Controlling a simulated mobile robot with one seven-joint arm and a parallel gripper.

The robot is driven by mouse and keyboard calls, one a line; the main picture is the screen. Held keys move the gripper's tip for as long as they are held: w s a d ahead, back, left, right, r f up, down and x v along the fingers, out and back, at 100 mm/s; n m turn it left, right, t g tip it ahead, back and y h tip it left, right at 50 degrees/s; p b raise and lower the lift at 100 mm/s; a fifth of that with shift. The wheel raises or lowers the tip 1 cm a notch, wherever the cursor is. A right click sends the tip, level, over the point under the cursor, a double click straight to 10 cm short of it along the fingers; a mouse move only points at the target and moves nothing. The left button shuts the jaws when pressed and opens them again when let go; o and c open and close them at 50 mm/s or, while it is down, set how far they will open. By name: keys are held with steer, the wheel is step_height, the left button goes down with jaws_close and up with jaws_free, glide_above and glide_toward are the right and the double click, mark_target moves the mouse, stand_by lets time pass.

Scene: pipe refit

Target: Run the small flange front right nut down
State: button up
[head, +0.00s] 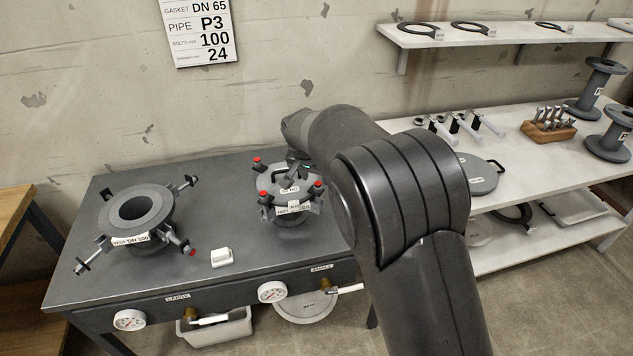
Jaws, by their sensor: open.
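The small flange (283,184) stands on the grey bench, right of its middle, with a dark round plate on top and a white tag. Several red-topped bolts stand around its rim. The front right one, with its red nut (318,184), is close to the left edge of my arm. How far down this nut sits is too small to tell. My arm reaches in from the lower right, and its far end is bent above and behind the small flange.
The large open flange (135,212) with bolts stands at the bench's left. A small white block (221,257) lies between the flanges. Gauges (272,292) and valve handles line the bench front. A white table (560,165) with tools and spools stands right, under a gasket shelf (500,36).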

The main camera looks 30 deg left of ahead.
steer(key=v, duration=0.6)
steer(key=shift+r, duration=0.2)
steer(key=shift+d, duration=0.1)
steer(key=s+d+r, duration=0.1)
steer(key=d+r, duration=0.3)
steer(key=d, duration=0.7)
steer(key=d+r+m, duration=0.1)
steer(key=d+r, duration=0.3)
steer(key=d, duration=0.6)
steer(key=s+d+r, duration=0.1)
steer(key=d+r, duration=0.3)
steer(key=d, duration=0.7)
steer(key=s+d+f+m+t, duration=0.1)
steer(key=s+d+f, duration=0.2)
steer(key=s+d, duration=1.5)
steer(key=shift+s+d+h, duration=0.4)
steer(key=shift+s, duration=0.55)
steer(key=shift+f, duration=0.1)
